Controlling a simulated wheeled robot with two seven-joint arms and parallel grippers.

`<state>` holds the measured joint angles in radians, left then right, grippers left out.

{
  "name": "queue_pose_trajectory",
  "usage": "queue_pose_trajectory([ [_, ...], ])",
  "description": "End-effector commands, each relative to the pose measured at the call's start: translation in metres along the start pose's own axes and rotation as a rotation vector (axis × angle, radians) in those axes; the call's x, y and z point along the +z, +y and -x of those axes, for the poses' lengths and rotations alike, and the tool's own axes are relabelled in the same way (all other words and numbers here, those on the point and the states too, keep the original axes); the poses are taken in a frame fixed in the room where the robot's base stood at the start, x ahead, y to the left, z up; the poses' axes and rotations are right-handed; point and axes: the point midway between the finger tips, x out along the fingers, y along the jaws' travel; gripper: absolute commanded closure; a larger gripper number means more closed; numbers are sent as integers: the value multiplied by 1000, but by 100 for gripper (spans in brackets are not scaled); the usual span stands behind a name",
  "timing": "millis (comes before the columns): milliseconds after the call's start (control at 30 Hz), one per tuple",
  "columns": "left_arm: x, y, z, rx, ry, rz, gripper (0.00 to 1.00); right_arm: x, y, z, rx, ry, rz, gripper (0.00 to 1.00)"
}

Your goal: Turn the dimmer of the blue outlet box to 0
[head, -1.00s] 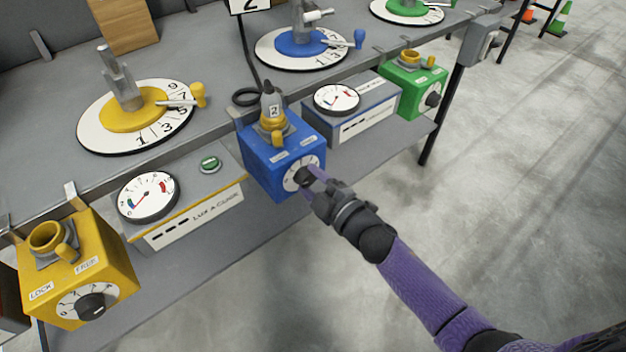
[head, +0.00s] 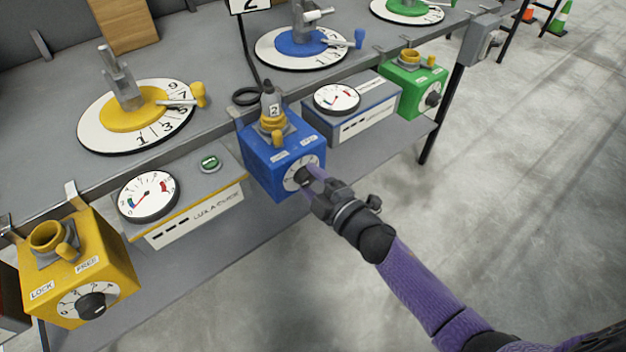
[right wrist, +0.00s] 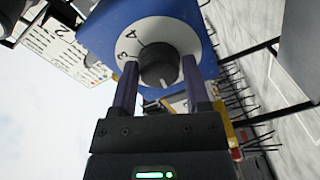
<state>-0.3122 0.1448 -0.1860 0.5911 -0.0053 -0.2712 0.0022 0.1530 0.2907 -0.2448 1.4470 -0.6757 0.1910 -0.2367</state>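The blue outlet box (head: 262,172) hangs on the front rail of the bench, with a round white dial and a dark dimmer knob (head: 303,177) on its front. The right wrist view shows the knob (right wrist: 159,66) between the two purple fingers, the digits 3 and 4 on the dial's upper left, and a white mark low on the knob. The rest of the dial is partly hidden by the fingers. My left gripper is not in view.
A yellow outlet box (head: 110,262) hangs at the left and a green one (head: 407,88) at the right. Gauge boxes (head: 205,208) stand between them on a lower shelf.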

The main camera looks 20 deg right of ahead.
Motion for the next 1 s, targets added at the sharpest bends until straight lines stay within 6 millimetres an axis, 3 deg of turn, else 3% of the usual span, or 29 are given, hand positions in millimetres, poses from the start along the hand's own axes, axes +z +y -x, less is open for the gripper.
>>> queue_pose_trajectory([
  [33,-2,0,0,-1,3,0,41,0,0,0,0,0,0,28],
  [100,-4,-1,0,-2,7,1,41,0,0,0,1,0,0,13],
  [133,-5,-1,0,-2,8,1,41,0,0,0,1,0,0,11],
  [467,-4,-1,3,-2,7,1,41,-1,2,6,2,1,-2,11],
  [800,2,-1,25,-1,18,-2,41,-1,2,81,0,-1,0,11],
  [1000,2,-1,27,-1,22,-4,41,0,1,99,1,1,-1,11],
])
